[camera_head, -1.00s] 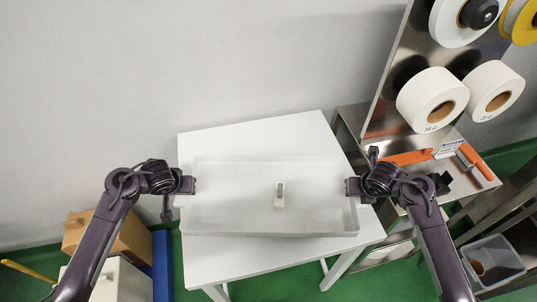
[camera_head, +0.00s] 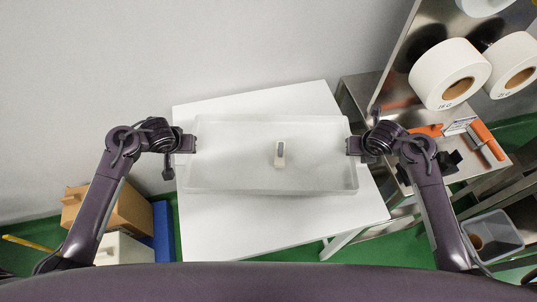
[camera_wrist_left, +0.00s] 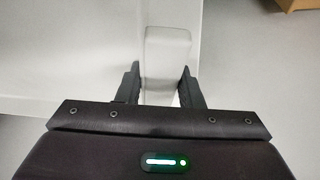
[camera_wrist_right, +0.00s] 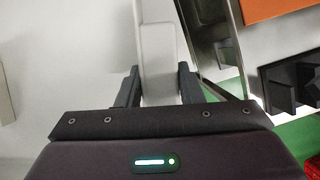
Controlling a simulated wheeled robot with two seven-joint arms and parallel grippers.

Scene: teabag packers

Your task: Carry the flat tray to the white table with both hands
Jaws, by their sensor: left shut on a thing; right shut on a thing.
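The flat tray (camera_head: 225,180) is a shallow, whitish, see-through tray held between my two grippers, over the white table (camera_head: 270,225). A small pale item with a dark patch (camera_head: 280,153) lies in it, right of its middle. My left gripper (camera_head: 190,144) is shut on the tray's left end; the left wrist view shows its fingers around a white grip piece (camera_wrist_left: 166,60). My right gripper (camera_head: 352,146) is shut on the right end, with a similar piece (camera_wrist_right: 158,60) between its fingers. I cannot tell whether the tray touches the table.
A steel stand (camera_head: 375,92) with large white rolls (camera_head: 450,75) and orange-handled parts (camera_head: 487,140) stands close on the right. A grey bin (camera_head: 492,236) is at the lower right. Cardboard boxes (camera_head: 130,212) and a blue item (camera_head: 162,232) stand at the lower left. A wall is behind the table.

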